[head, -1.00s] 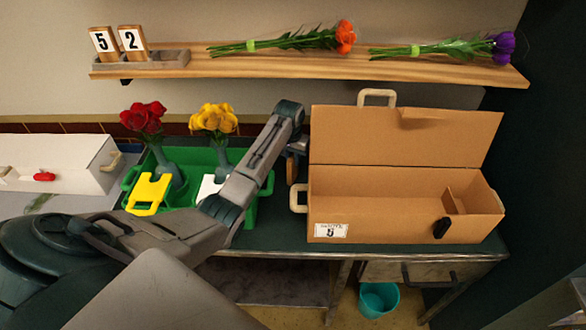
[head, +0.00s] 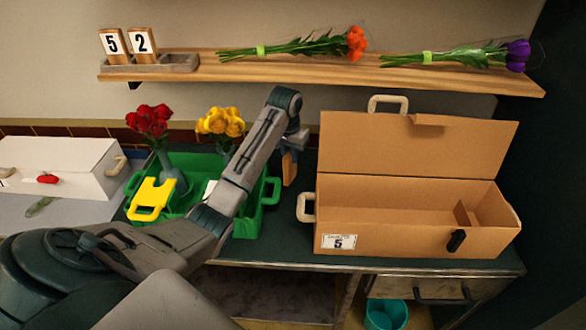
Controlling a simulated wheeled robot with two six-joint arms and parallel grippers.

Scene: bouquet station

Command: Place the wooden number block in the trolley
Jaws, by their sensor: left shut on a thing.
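My left gripper (head: 291,153) hangs at the end of my grey arm, between the green crate (head: 245,225) and the open cardboard box (head: 350,212). It is shut on a wooden block (head: 289,170), held above the dark green bench top. The block's number face is not visible. Two more wooden number blocks stand upright in a grey holder on the shelf: block 5 (head: 112,43) and block 2 (head: 142,43). I cannot make out a trolley in this view. My right gripper is out of view.
The crate holds a red-flower vase (head: 150,122), a yellow-flower vase (head: 220,123) and a yellow tag (head: 152,198). The box has a label reading 5. A white box (head: 65,165) stands at left. Flower bunches (head: 305,46) lie on the shelf. A teal bucket (head: 385,314) is below the bench.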

